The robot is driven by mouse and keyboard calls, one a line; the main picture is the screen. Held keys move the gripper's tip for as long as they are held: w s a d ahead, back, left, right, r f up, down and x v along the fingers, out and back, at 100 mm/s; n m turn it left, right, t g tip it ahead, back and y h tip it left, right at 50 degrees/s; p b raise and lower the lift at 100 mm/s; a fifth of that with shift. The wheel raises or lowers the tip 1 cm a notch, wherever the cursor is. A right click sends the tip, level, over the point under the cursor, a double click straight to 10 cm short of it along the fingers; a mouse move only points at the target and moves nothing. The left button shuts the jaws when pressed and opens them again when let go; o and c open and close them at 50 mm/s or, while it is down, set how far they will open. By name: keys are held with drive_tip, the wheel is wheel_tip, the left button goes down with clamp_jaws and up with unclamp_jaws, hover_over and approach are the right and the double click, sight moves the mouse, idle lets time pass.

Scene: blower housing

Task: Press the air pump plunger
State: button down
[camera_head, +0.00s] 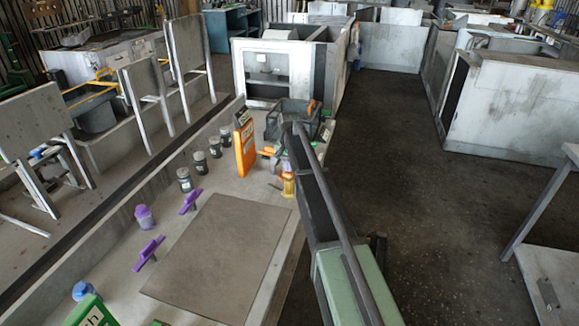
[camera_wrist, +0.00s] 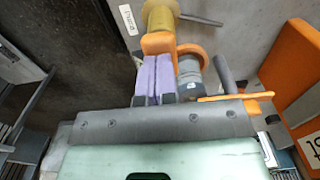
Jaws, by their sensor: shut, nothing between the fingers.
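The air pump is a yellow, spool-shaped body (camera_wrist: 160,14) with an orange top piece (camera_wrist: 158,43), at the top of the wrist view. A label plate (camera_wrist: 128,18) lies beside it. The pump also shows in the head view as a small yellow piece (camera_head: 288,186) near the bench's right edge. My gripper (camera_wrist: 152,58) has its two lavender fingers together with nothing between them. The fingertips are right at the orange top piece in the wrist view; I cannot tell whether they touch. My arm hides most of the gripper in the head view.
A grey cylinder with an orange ring (camera_wrist: 190,66) stands close beside the fingers. An upright orange panel (camera_head: 245,147) and a dark crate (camera_head: 291,119) are near on the bench. A bare grey mat (camera_head: 220,255) lies in front.

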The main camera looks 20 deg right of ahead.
wheel_tip(320, 180, up, 12)
drive_tip(key=p, duration=1.1)
drive_tip(key=shift+r, duration=0.15)
idle(0.5)
drive_tip(key=s+a+n, duration=0.2)
drive_tip(key=s+a, duration=0.2)
drive_tip(key=s, duration=0.8)
drive_tip(key=s+a+n, duration=0.2)
drive_tip(key=s+a, duration=0.3)
drive_tip(key=s, duration=0.7)
drive_tip(key=s+a+f+n+b, duration=0.1)
drive_tip(key=s+a+n, duration=0.2)
drive_tip(key=s, duration=0.9)
drive_tip(key=shift+s+a, duration=0.3)
drive_tip(key=shift+a, duration=0.7)
